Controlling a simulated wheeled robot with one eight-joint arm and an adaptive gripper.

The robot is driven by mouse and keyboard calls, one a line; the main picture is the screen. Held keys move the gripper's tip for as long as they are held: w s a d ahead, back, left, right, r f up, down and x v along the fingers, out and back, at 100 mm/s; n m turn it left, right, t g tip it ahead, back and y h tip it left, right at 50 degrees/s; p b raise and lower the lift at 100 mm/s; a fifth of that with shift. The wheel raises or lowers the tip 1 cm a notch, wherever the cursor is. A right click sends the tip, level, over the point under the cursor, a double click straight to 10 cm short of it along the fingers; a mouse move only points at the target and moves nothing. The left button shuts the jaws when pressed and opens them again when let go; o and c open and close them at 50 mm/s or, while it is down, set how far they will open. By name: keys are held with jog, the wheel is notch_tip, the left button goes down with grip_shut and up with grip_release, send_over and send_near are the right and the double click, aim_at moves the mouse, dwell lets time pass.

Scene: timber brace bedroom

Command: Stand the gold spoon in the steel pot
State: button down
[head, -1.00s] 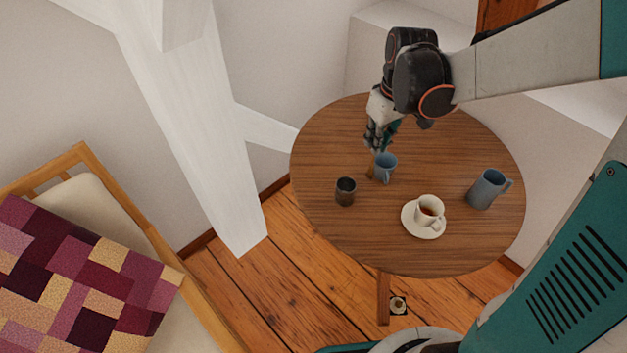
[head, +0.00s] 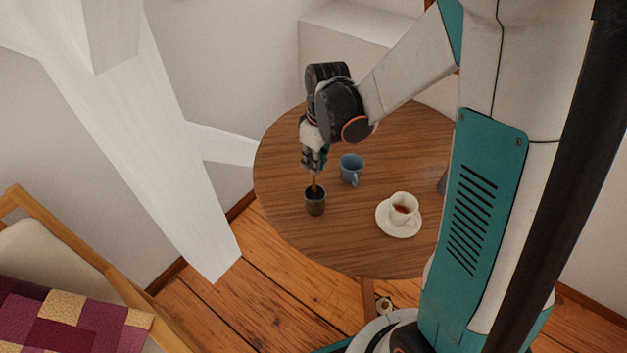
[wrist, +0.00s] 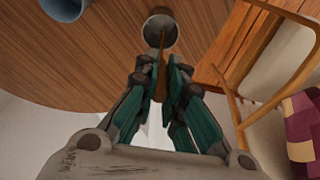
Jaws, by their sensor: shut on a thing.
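The steel pot (head: 315,203) is a small dark grey cup standing upright on the round table's left part. It also shows at the top of the wrist view (wrist: 152,20), with its open mouth visible. My gripper (head: 314,170) is above the pot and shut on the gold spoon (head: 315,186), a thin golden-brown piece pointing down. In the wrist view the spoon (wrist: 161,62) runs from between my fingers (wrist: 161,75) to the pot's mouth. Its lower end overlaps the pot's opening; how deep it is inside, I cannot tell.
A blue mug (head: 352,168) stands close to the right of the pot. A white cup (head: 403,207) with tea sits on a saucer (head: 385,226) further right. A pitcher (head: 442,183) is mostly hidden behind my arm. The wooden table (head: 285,150) has bare room at its left.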

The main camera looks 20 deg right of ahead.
aim_at(314, 187)
jog(key=shift+f+b, duration=0.9)
jog(key=shift+f, duration=2.1)
jog(key=shift+f, duration=0.15)
jog(key=c, duration=1.7)
grip_release()
